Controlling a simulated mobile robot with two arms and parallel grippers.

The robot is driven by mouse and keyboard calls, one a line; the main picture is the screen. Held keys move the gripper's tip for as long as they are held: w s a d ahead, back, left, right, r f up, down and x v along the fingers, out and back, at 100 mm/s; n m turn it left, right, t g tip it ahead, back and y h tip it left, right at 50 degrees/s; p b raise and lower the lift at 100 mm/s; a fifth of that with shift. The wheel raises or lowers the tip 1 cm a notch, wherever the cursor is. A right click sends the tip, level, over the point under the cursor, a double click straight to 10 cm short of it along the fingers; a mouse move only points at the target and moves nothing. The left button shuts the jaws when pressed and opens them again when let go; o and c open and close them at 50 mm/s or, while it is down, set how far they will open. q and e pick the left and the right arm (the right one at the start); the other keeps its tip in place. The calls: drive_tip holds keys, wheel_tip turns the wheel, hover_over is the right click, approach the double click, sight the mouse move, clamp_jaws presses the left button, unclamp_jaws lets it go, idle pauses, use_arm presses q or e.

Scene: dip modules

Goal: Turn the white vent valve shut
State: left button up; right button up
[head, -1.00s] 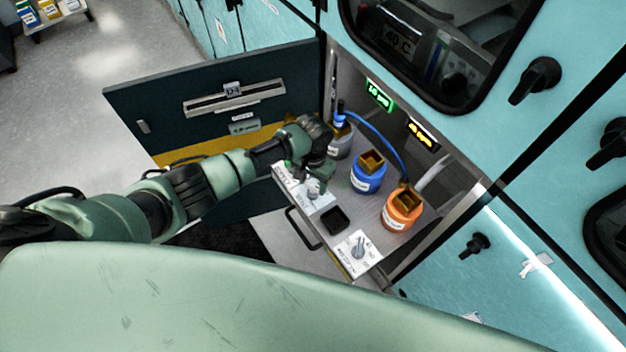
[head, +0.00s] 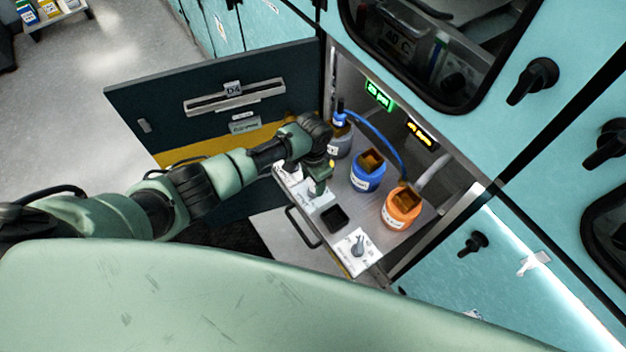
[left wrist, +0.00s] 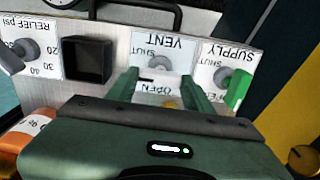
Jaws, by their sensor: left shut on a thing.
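The vent valve's knob (left wrist: 157,63) shows in the left wrist view, between my finger tips, on a white plate marked VENT, SHUT and OPEN (left wrist: 165,42). Lettering is upside down there. The handle's exact direction is hard to tell. My left gripper (head: 318,186) reaches down over the vent plate (head: 322,203) in the head view and hides most of the valve. It also shows in the left wrist view (left wrist: 158,82), with a green finger on each side, shut on the vent valve. My right gripper is not in view.
The supply valve (left wrist: 222,74) and relief knob (left wrist: 28,50) flank the vent; the relief knob also shows in the head view (head: 358,249). A black square recess (head: 335,217) lies between. Blue (head: 368,178) and orange (head: 402,214) bottles stand behind. An open dark door (head: 150,105) is left.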

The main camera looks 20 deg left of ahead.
sight(313, 183)
use_arm(q)
drive_tip(key=shift+w, duration=0.1)
drive_tip(key=o, duration=1.4)
wheel_tip(313, 183, up, 8)
